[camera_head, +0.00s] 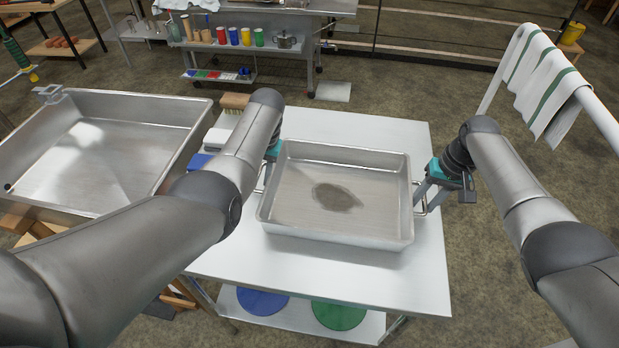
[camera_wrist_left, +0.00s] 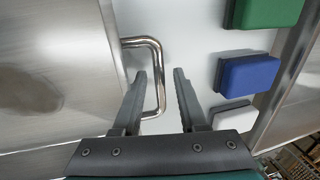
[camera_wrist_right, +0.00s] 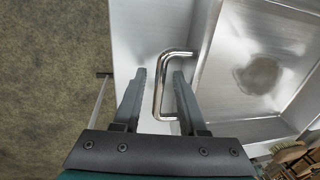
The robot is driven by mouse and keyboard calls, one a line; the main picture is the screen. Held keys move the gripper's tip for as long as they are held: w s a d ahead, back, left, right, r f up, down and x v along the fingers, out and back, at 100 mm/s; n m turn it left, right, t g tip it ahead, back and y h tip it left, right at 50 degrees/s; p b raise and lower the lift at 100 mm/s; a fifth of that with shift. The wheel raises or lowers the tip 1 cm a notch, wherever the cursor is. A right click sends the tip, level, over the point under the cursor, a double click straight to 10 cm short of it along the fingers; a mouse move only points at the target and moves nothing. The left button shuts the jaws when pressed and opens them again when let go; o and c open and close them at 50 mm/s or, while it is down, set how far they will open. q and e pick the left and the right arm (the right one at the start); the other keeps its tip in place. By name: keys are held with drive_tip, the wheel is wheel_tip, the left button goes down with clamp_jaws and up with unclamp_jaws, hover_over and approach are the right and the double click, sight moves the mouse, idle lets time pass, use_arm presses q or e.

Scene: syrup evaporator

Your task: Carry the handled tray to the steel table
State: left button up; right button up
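The handled tray (camera_head: 338,235) is a shallow rectangular steel pan with a dark wet-looking patch on its floor. It rests on a white-topped table (camera_head: 420,280). In the left wrist view my left gripper (camera_wrist_left: 160,75) is open, its fingers on either side of the tray's left handle (camera_wrist_left: 157,60). My left arm mostly hides this gripper in the head view. My right gripper (camera_head: 424,197) is at the tray's right side. In the right wrist view its fingers are open on either side of the right handle (camera_wrist_right: 161,75). Gaps show between handles and fingers.
A large steel pan (camera_head: 100,150) stands close at left. Blue, green and white blocks and a brush (camera_head: 235,101) lie left of the tray. A metal-topped bench (camera_head: 330,8) with cups below stands at the back. A towel (camera_head: 540,80) hangs on a rail at right.

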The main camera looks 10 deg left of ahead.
use_arm(q)
drive_tip(key=shift+r, duration=0.15)
use_arm(e)
drive_tip(key=shift+r, duration=0.4)
use_arm(q)
drive_tip(key=v, duration=1.1)
drive_tip(key=shift+r, duration=0.35)
use_arm(e)
wheel_tip(320, 180, up, 11)
drive_tip(key=d, duration=0.2)
use_arm(q)
drive_tip(key=shift+d, duration=0.1)
